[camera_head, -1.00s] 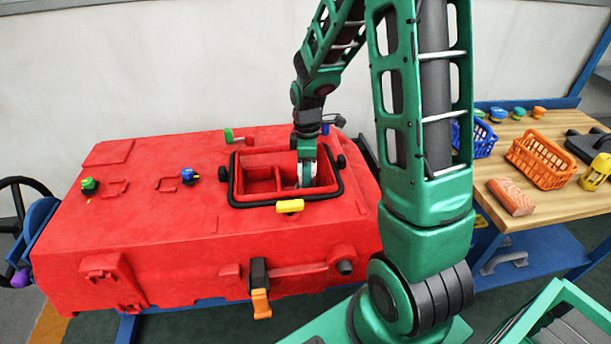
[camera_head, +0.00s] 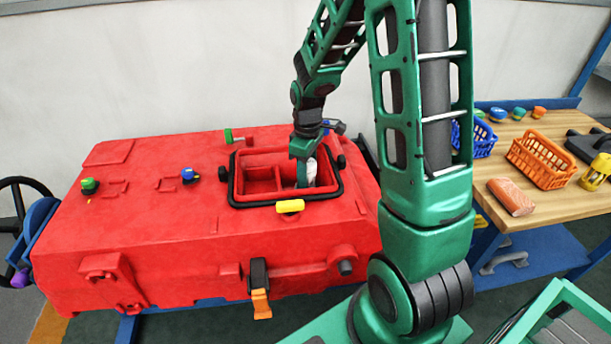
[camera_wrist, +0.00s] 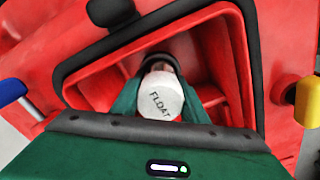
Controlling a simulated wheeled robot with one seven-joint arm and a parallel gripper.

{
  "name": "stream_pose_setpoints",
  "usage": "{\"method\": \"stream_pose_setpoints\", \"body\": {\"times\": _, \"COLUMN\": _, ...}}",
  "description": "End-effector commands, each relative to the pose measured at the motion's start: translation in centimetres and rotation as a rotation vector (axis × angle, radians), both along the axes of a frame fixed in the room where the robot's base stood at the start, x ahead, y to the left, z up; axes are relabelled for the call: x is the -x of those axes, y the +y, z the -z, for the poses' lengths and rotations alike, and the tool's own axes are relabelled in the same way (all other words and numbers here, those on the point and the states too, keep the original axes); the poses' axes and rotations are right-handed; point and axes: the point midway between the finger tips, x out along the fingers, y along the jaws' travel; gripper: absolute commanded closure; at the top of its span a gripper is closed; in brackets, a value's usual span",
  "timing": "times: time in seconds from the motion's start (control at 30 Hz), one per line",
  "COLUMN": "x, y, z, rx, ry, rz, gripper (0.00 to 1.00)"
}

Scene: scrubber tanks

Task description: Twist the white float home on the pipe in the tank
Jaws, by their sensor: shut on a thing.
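In the head view the float (camera_head: 311,172) shows as a small white patch beside my gripper (camera_head: 303,172), which reaches down into the opening of the red tank (camera_head: 150,225). My gripper is shut on the float. A short pinkish-brown piece shows just past the float in the wrist view; whether it is the pipe, and how the float sits on it, I cannot tell.
A black rim (camera_head: 236,190) frames the tank opening, with a yellow catch (camera_head: 290,206) at its front. A red divider splits the opening.

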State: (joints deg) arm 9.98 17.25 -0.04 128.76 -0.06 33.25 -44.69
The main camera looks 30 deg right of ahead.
Motion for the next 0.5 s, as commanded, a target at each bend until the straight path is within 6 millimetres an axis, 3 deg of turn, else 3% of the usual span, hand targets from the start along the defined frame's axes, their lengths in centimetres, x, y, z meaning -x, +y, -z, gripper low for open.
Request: {"method": "stream_pose_setpoints", "body": {"times": 0.5, "x": -0.01, "y": -0.04, "z": 0.0, "rx": 0.0, "ry": 0.0, "rz": 0.157, "gripper": 0.83}}
